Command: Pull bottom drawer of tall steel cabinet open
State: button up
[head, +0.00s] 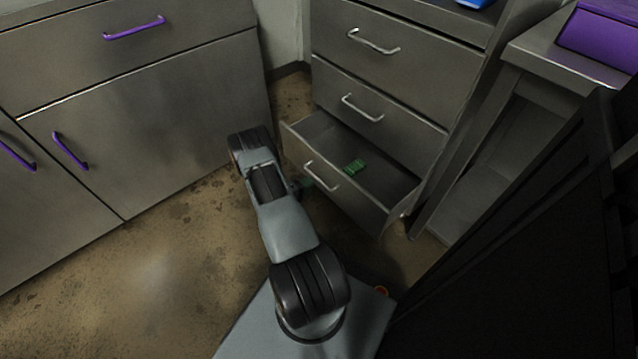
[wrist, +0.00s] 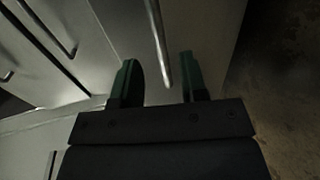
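The tall steel cabinet (head: 375,50) has a stack of drawers with silver bar handles. Its bottom drawer (head: 352,206) stands open, pulled out toward my arm, and its inside shows. The bottom drawer's handle (head: 322,177) is on its front face. My gripper (head: 308,184) is low beside this handle, partly hidden by my arm. In the wrist view my gripper (wrist: 159,65) has its two green fingers apart. A silver bar handle (wrist: 158,45) lies between them, with a gap on both sides.
A small green item (head: 355,166) lies inside the open drawer. The upper drawers are shut. A steel counter with purple handles (head: 70,150) stands at the left, and a side table with a purple box (head: 600,40) at the right. Stained floor (head: 130,265) is clear at lower left.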

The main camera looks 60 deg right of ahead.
aim_at(319, 179)
jog(key=shift+b+x, duration=0.9)
jog(key=shift+x, duration=2.25)
jog(key=shift+c, duration=0.5)
grip_shut()
